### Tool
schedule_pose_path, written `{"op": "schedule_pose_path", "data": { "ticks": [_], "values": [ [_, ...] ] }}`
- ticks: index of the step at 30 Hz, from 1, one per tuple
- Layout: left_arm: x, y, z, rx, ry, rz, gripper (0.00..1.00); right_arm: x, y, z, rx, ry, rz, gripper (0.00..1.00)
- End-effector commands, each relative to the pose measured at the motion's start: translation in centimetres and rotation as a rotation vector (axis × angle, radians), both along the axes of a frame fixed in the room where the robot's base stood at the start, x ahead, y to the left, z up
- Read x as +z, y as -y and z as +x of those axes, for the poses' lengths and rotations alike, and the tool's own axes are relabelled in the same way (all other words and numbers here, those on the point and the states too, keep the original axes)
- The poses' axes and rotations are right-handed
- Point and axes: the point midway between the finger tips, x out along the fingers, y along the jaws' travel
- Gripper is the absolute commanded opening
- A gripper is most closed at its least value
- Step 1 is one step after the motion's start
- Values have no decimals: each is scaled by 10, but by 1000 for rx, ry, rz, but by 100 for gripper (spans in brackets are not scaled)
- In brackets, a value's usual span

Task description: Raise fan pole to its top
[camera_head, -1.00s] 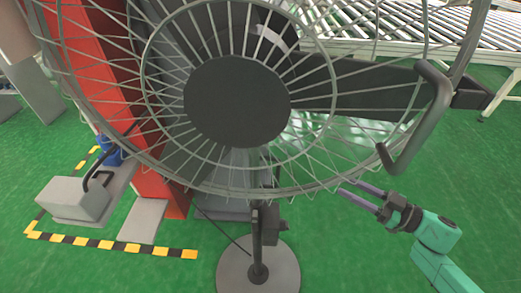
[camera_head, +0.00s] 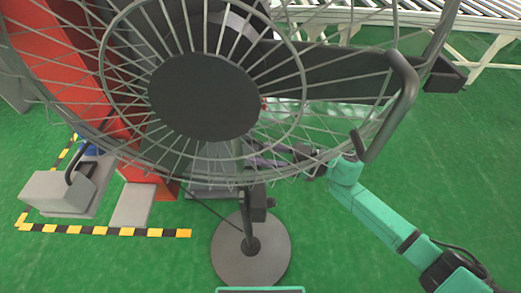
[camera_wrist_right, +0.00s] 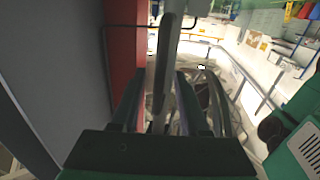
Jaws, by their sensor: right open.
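The fan (camera_head: 204,97) fills the upper left of the head view, with a round wire cage and a dark hub. Its short dark pole (camera_head: 248,225) stands upright on a round grey base (camera_head: 264,262). A dark clamp-like part (camera_head: 256,207) sits on the pole below the cage. My right gripper (camera_head: 268,154) is behind the lower right cage wires, partly hidden by them. In the right wrist view my right gripper (camera_wrist_right: 158,95) is open; a grey upright bar (camera_wrist_right: 164,65) shows between its fingers. I cannot tell whether they touch it. My left gripper is not in view.
A red column (camera_head: 40,60) stands behind the fan at the left. A grey pedal-like box (camera_head: 52,192) lies inside yellow-black floor tape (camera_head: 110,231). A roller conveyor (camera_head: 485,40) runs at the back right. The green floor at right is clear.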

Motion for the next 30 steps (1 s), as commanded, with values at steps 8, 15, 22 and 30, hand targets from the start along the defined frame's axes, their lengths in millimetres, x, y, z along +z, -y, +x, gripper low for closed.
{"op": "schedule_pose_path", "data": {
  "ticks": [8,15,22,30],
  "values": [
    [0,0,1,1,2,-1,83,0,0,0,-1,0,0,14],
    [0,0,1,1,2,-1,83,0,0,0,-1,0,0,0],
    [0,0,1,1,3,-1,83,0,1,0,-1,0,0,0],
    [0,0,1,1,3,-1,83,0,1,0,-1,0,1,0]
  ]
}}
